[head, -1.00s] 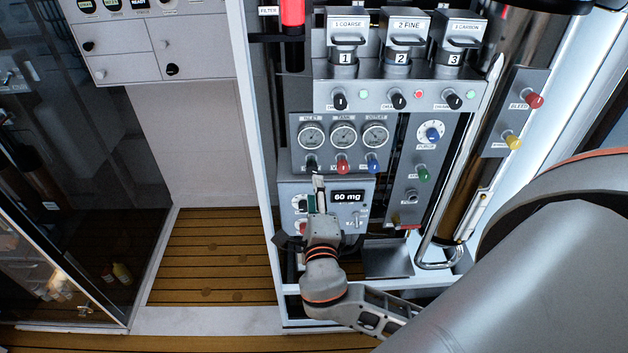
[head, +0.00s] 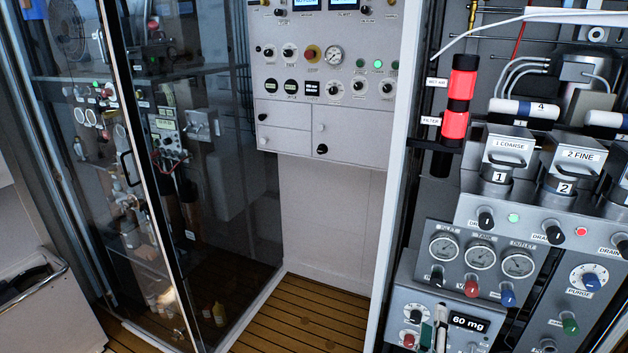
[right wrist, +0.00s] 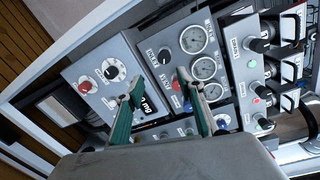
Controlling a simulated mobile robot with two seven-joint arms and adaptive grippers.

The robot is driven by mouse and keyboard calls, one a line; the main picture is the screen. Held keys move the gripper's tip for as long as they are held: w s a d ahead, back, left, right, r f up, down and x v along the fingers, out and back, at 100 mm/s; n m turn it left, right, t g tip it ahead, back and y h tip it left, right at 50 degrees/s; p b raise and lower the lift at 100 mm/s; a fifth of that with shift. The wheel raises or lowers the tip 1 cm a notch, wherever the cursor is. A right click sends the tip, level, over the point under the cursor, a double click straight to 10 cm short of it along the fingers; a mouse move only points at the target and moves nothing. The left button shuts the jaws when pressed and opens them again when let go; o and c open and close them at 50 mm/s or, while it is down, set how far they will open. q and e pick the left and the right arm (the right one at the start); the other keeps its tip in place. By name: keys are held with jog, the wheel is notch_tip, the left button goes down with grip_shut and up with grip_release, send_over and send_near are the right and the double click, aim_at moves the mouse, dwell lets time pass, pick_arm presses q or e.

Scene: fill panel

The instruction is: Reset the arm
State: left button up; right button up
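My right gripper (head: 434,325) barely shows at the bottom edge of the head view, where its fingertips stand in front of the grey box with the "60 mg" display (head: 468,322). In the right wrist view my right gripper (right wrist: 160,82) has two green-padded fingers spread apart with nothing between them. The display (right wrist: 148,106) is partly covered by a finger there. The fingers point toward the box and the gauge panel (right wrist: 215,65); I cannot tell whether they touch anything. My left gripper is in neither view.
Black, red and blue knobs (head: 471,288) sit under the gauges. Filter housings 1 COARSE (head: 505,158) and 2 FINE (head: 570,170) stick out above. A white frame post (head: 400,150) borders the panel on the left. A glass door (head: 150,180) stands further left, with wooden floor (head: 290,325) between.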

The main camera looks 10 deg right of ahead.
jog(key=s+a+f+m+g+y, duration=0.2)
jog(key=f+m+y, duration=0.1)
jog(key=f+m, duration=0.45)
jog(key=s+a+f+m+g+y, duration=0.1)
jog(key=s+a+f+m+y, duration=0.15)
jog(key=f+m, duration=0.55)
jog(key=s+a+f+m+y, duration=0.2)
jog(key=s+f+m, duration=0.2)
jog(key=m, duration=0.8)
jog(key=s+a+f+m+g+y, duration=0.1)
jog(key=s+f+m+y, duration=0.2)
jog(key=m, duration=1)
notch_tip(320, 180, down, 3)
jog(key=shift+s+a+f, duration=0.2)
jog(key=shift+s+a, duration=0.2)
jog(key=shift+s, duration=0.8)
jog(key=shift+m, duration=0.25)
